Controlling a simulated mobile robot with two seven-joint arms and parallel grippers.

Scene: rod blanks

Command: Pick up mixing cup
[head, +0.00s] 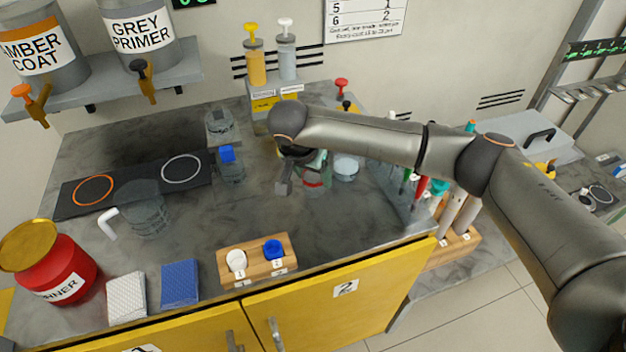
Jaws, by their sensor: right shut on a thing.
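My right gripper (298,178) is over the middle of the grey counter, reached in from the right. It is shut on what looks like a clear cup with a red band (314,184), partly hidden by the fingers. I cannot tell whether that cup touches the counter. A clear jug with a white handle (148,218) stands apart at the left. Another clear cup (346,168) stands just right of the gripper. I cannot tell for sure which of these is the mixing cup. My left gripper is not in view.
A blue-capped jar (231,170) stands left of the gripper. A wooden block (259,262) with white and blue caps sits at the front edge. A red thinner can (55,268) is at front left. Pump bottles (255,66) stand behind. Open counter lies front of the gripper.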

